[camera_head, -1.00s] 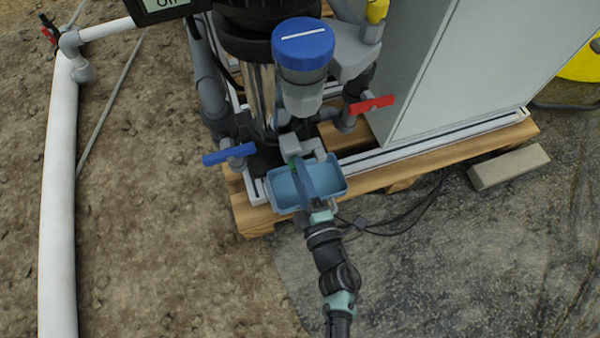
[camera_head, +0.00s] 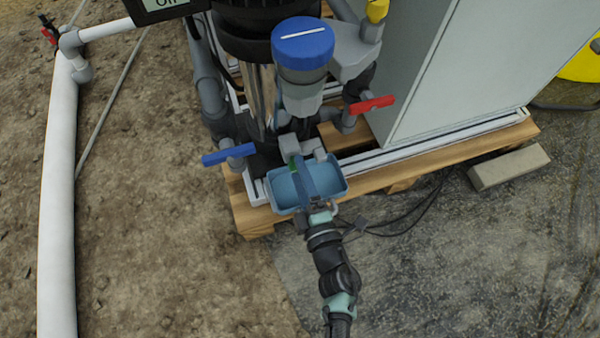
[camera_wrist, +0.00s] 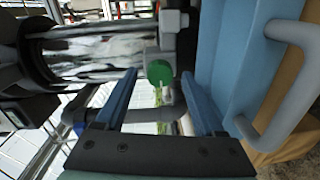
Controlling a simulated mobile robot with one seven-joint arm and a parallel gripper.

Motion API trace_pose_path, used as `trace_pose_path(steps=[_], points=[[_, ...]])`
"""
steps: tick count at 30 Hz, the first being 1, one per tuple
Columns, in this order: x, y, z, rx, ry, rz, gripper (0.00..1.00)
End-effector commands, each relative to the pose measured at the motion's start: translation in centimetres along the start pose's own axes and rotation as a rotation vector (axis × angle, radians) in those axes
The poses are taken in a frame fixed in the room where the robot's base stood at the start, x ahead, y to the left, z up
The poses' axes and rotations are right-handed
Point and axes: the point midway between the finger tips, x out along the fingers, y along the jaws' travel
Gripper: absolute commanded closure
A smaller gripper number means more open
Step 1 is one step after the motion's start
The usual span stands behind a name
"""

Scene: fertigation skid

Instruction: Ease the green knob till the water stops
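The green knob (camera_wrist: 160,72) is a small round disc on a grey fitting below the skid's filter. In the head view the knob (camera_head: 294,164) is a small green patch, partly hidden by my gripper. My gripper (camera_head: 306,177) reaches over the blue tray (camera_head: 336,185). In the wrist view my gripper's two blue fingers (camera_wrist: 159,86) are apart. The knob shows between their tips, with a gap on each side. I cannot tell whether it lies beyond the tips. No clear water stream can be made out.
The tray's wall and grey handle (camera_wrist: 292,90) are close to the right finger. A blue-handled valve (camera_head: 228,154) is left and a red-handled valve (camera_head: 371,104) right. A blue-capped housing (camera_head: 303,45) stands above. The wooden pallet (camera_head: 255,220) borders open ground.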

Motion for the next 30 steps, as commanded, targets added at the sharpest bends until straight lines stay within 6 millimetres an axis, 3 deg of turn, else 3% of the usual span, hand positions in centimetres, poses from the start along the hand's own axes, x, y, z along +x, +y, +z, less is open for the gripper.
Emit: trace_pose_path(steps=[8, 11, 22, 30], points=[[-0.5, 0.1, 0.0, 0.000, 0.001, 0.000, 0.29], [-1.8, 0.2, 0.0, 0.001, -0.001, -0.003, 0.29], [-9.8, 0.3, 0.0, 0.002, -0.002, -0.004, 0.29], [-12.7, 0.1, 0.0, 0.001, -0.001, 0.000, 0.29]])
